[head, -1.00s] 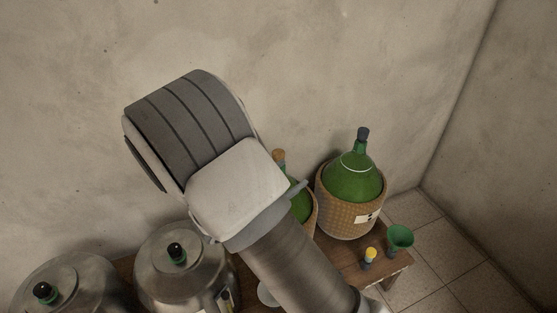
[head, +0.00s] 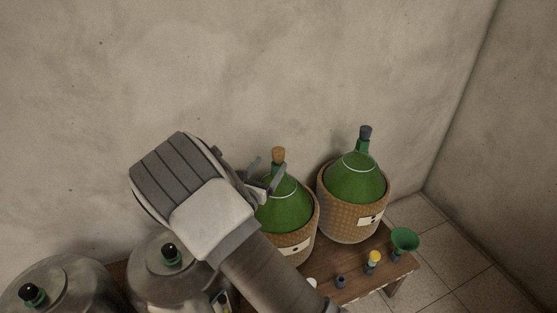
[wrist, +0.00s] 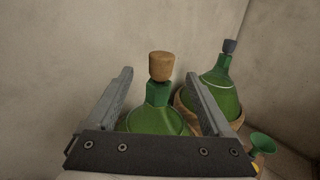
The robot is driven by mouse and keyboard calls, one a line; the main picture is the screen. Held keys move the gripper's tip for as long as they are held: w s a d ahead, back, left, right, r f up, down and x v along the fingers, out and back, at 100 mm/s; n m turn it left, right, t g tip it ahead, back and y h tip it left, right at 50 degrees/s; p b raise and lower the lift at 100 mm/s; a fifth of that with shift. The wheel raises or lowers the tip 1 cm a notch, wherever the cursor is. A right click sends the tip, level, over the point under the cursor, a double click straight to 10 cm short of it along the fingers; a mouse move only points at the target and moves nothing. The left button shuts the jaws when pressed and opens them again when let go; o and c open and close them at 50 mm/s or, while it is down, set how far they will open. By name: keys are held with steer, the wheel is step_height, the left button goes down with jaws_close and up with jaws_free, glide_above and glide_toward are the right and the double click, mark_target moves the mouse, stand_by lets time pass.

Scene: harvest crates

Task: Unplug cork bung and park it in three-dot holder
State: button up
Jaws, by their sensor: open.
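The cork bung (head: 278,156) sits upright in the neck of the left green demijohn (head: 287,208), which stands in a wicker basket. My gripper (head: 265,173) is open and empty, to the left of the bung and neck in the head view. In the wrist view the cork bung (wrist: 161,66) shows between the two spread fingers, beyond them and not visibly touched. On the bench are a small dark cup-like piece (head: 341,282) and a yellow-topped piece (head: 373,259). I cannot make out three dots on any holder.
A second demijohn (head: 354,180) with a dark bung (head: 365,132) stands close on the right. A green funnel (head: 404,240) is at the right end of the wooden bench (head: 397,272). Steel vessels (head: 60,284) with dark-topped necks stand at left. The wall is behind.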

mark_target(278, 150)
steer(key=shift+r+b+x, duration=0.2)
steer(key=shift+b+x, duration=0.85)
steer(key=shift+x, duration=2.5)
steer(key=shift+s+d, duration=0.1)
jaws_close()
steer(key=shift+r, duration=0.1)
steer(key=shift+r+p, duration=0.4)
steer(key=shift+r, duration=0.3)
step_height(278, 150, up, 3)
steer(key=shift+f+p, duration=0.1)
steer(key=shift+p, duration=0.55)
steer(key=s+d+r+p, duration=0.3)
steer(key=s+d+r, duration=0.3)
steer(key=s, duration=0.3)
steer(key=shift+s+d+r, duration=0.2)
steer(key=shift+d+r, duration=0.1)
steer(key=shift+d, duration=0.2)
steer(key=shift+r, duration=0.1)
